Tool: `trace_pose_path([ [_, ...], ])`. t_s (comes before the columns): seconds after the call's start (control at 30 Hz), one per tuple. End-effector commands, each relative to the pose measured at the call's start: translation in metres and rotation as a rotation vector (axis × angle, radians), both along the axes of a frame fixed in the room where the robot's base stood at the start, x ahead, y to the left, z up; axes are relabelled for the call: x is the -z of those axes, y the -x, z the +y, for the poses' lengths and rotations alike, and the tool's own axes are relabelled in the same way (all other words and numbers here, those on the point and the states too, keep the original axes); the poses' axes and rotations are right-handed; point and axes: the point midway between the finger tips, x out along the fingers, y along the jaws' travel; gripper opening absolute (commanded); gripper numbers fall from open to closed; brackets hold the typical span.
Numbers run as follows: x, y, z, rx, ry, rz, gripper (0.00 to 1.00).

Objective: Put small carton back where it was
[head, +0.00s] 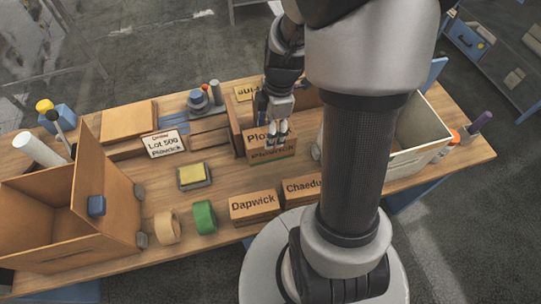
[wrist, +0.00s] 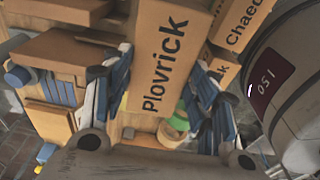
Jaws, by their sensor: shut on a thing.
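My gripper (head: 277,138) points down in the middle of the table, shut on a small brown carton (head: 256,135) with "Plovrick" in black letters. In the wrist view the carton (wrist: 160,70) lies between the two blue-padded fingers (wrist: 158,105). The fingers hide part of its lettering in the head view. A second "Plovrick" lettering shows just below the held carton in the head view. I cannot tell whether the carton touches what is under it.
Cartons marked Dapwick (head: 254,207) and Chaedu (head: 302,190) stand in front. An open brown box (head: 110,220) is at left, a pale bin (head: 425,130) at right. A Lot 506 Plovrick sign (head: 164,144), yellow pad (head: 192,174) and tape rolls (head: 204,217) lie left of my gripper.

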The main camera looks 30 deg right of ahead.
Motion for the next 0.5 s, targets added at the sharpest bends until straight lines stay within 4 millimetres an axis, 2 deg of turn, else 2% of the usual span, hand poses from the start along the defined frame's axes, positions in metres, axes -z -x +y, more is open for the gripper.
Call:
trace_pose_path([
  [0.03, 0.018, 0.001, 0.001, 0.0, -0.002, 0.005, 0.0],
  [0.2, 0.055, 0.001, 0.001, 0.001, -0.002, 0.003, 0.0],
  [0.3, 0.067, 0.0, 0.0, 0.0, 0.0, 0.001, 0.0],
  [0.5, 0.078, 0.0, 0.0, 0.001, 0.0, 0.001, 0.0],
])
